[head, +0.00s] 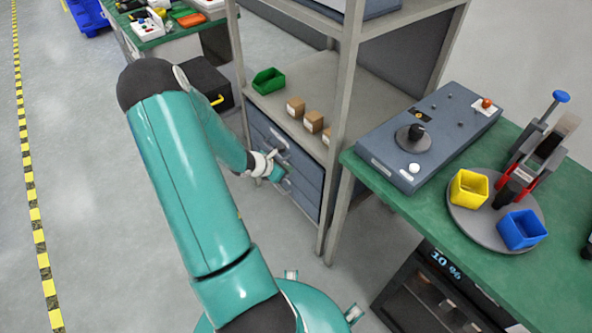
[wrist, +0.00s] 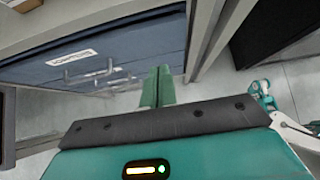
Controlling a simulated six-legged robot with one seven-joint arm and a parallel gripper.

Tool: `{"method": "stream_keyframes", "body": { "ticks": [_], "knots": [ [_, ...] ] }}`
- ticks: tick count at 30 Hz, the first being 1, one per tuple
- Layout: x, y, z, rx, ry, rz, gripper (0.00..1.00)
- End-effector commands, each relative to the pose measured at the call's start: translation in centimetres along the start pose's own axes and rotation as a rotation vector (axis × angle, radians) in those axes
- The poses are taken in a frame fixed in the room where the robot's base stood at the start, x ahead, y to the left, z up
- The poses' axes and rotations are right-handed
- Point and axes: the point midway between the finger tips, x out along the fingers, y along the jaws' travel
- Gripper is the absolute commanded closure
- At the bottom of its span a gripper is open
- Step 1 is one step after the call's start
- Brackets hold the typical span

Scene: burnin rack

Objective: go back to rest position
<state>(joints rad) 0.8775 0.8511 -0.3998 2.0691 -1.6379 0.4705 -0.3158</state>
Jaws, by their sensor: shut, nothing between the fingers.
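My gripper (head: 277,173) is at the end of my teal arm, in front of the blue-grey drawers (head: 309,172) in the lower part of the metal rack. In the wrist view its two green fingers (wrist: 157,86) lie together with nothing between them. Beyond them is a blue drawer front (wrist: 130,50) with a white label and clear bar handles (wrist: 88,74). The fingertips appear close to the drawer front; I cannot tell whether they touch it. My forearm and wrist hide part of the drawers in the head view.
Rack posts (head: 343,130) stand beside the drawers. A green bin (head: 268,82) and several small boxes (head: 312,121) sit on the shelf above. A green workbench (head: 400,205) with a control box (head: 430,135) stands at right. Open floor (head: 90,180) lies at left.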

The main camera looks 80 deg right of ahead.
Motion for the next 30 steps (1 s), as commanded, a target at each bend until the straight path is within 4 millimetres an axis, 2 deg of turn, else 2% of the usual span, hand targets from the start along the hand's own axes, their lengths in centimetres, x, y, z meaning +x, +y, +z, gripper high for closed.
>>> {"method": "stream_keyframes", "body": {
  "ticks": [1, 6, 16, 19, 23, 27, 30],
  "knots": [
    [-1.0, 0.2, 0.0, -0.001, 0.0, 0.004, 1.0],
    [-2.5, 0.1, 0.0, -0.001, 0.0, 0.002, 1.0],
    [-2.8, 0.0, -0.1, 0.0, 0.001, 0.001, 1.0],
    [-4.0, 0.6, -0.1, 0.028, 0.005, 0.014, 1.0],
    [-8.4, 2.6, -0.2, 0.133, 0.026, 0.059, 1.0],
    [-15.7, 4.7, -0.8, 0.303, 0.086, 0.117, 1.0],
    [-21.1, 5.5, -1.5, 0.416, 0.146, 0.15, 1.0]
  ]
}}
